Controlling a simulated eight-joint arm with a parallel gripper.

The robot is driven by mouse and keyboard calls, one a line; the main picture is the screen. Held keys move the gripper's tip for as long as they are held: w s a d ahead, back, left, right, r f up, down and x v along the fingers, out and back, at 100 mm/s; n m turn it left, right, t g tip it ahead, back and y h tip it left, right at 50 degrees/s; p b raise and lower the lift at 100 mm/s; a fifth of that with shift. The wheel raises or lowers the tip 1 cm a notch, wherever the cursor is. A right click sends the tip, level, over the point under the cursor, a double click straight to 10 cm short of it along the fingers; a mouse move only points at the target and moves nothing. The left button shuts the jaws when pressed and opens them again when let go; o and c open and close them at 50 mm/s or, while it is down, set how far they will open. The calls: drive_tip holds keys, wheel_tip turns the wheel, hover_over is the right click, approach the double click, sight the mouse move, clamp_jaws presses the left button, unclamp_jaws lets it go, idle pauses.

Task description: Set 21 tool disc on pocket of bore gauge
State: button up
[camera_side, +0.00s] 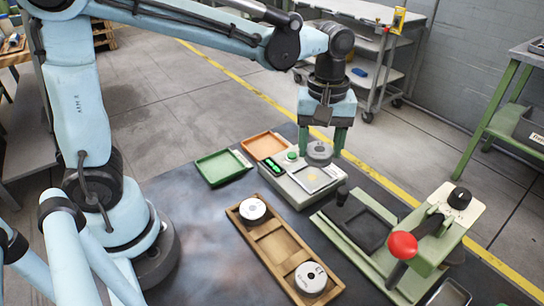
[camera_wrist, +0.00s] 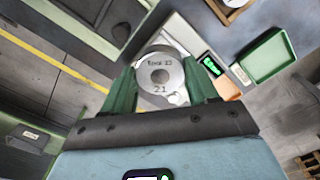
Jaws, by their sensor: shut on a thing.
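My gripper (camera_side: 325,142), with green fingers, is shut on a grey disc (camera_side: 319,154) with a centre hole. In the wrist view the disc (camera_wrist: 176,75) reads "21" and sits between the two fingers (camera_wrist: 161,87). The bore gauge (camera_side: 299,190) is a pale box with a lit green display (camera_side: 275,166) and a square, light-coloured pocket (camera_side: 316,179). The disc hangs over the back of that pocket, apart from it by a visible gap. In the wrist view the disc hides most of the pocket.
A wooden tray (camera_side: 238,223) holds two pale discs (camera_side: 252,209), (camera_side: 311,277) and a bare middle. A green tray (camera_side: 222,167) and an orange tray (camera_side: 265,145) lie left of the gauge. A green press with a red knob (camera_side: 403,245) stands to the right.

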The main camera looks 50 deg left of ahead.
drive_tip(key=shift+n, duration=0.5)
drive_tip(key=shift+w+a+f, duration=0.35)
drive_tip(key=shift+a+f, duration=0.15)
drive_tip(key=shift+f, duration=0.85)
drive_tip(key=shift+w+a+f, duration=0.4)
drive_tip(key=shift+a+f, duration=0.1)
drive_tip(key=shift+f, duration=0.9)
drive_tip(key=shift+w+a+f, duration=0.35)
drive_tip(key=shift+a+f, duration=0.15)
drive_tip(key=shift+f, duration=0.85)
drive_tip(key=o, duration=1.4)
wheel_tip(320, 180, up, 12)
drive_tip(key=s+a+m+t, duration=0.1)
drive_tip(key=s+m+t, duration=0.1)
drive_tip(key=s+m, duration=0.1)
drive_tip(key=s+a+f+m+t, duration=0.1)
drive_tip(key=s+a+m+t, duration=0.1)
drive_tip(key=s+m, duration=0.1)
drive_tip(key=s+a+f+m+t, duration=0.1)
drive_tip(key=s+a+m+t, duration=0.1)
drive_tip(key=s+m+t, duration=0.1)
drive_tip(key=shift+s+a+f+m, duration=0.15)
drive_tip(key=shift+s+m, duration=0.1)
drive_tip(key=shift+m, duration=0.3)
drive_tip(key=shift+s+a+f+m, duration=0.1)
drive_tip(key=shift+s+m, duration=0.1)
drive_tip(key=shift+m, duration=0.35)
